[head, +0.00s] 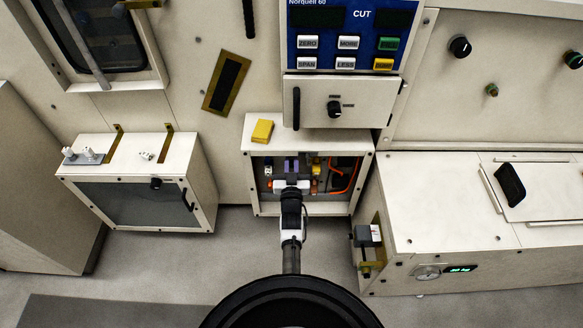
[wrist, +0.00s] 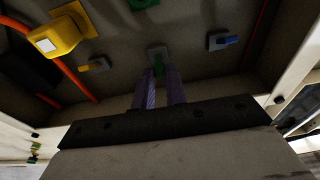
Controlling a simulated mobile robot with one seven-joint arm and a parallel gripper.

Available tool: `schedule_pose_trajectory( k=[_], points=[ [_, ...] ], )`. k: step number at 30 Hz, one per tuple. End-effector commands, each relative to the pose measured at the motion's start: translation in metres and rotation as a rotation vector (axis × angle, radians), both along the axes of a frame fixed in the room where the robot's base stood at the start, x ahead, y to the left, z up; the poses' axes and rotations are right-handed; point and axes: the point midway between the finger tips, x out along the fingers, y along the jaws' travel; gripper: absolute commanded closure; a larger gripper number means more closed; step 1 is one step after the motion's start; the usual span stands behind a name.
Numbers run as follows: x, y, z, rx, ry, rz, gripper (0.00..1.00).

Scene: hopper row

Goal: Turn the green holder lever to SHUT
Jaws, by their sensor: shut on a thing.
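My gripper (wrist: 160,72) reaches into the open cabinet below the blue panel. In the head view, my gripper (head: 291,166) shows at the opening, and the green lever cannot be made out there.
A small yellow lever (wrist: 94,66) and a large yellow block (wrist: 62,36) are to the left. Orange cables (wrist: 28,50) run along the walls. The cabinet's frame (head: 251,180) surrounds my arm closely.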

Motion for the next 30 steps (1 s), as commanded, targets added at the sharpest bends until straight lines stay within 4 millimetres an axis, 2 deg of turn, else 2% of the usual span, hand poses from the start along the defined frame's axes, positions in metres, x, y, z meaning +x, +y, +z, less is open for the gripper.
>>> schedule_pose_trajectory(
  k=[1,13,21,30],
  points=[
    [0.0013,-0.0001,-0.0072,0.000,-0.022,0.000,1.00],
    [0.0018,0.0002,-0.0136,0.000,-0.174,0.001,1.00],
    [0.0019,0.0004,-0.0137,-0.001,-0.257,0.001,1.00],
    [0.0013,0.0003,-0.0101,0.000,-0.272,0.001,1.00]
  ],
)
